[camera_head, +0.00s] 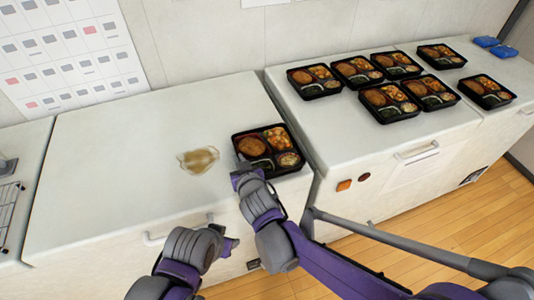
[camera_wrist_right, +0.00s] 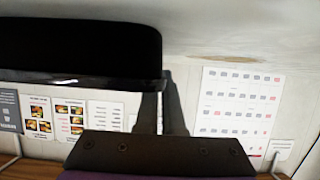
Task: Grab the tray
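A black bento tray (camera_head: 268,150) with several compartments of food sits at the front right corner of the left counter. My right gripper (camera_head: 240,170) is at the tray's left side in the head view. In the right wrist view, the two fingers of the right gripper (camera_wrist_right: 163,85) are close together at the edge of the dark tray (camera_wrist_right: 80,50). They look shut on its rim, though the tray hides part of one finger. My left gripper (camera_head: 230,246) is in front of the counter, apart from the tray; its fingers are too small to read.
Several similar trays (camera_head: 315,92) stand on the right counter (camera_head: 330,135), with blue items (camera_head: 487,41) at its far end.

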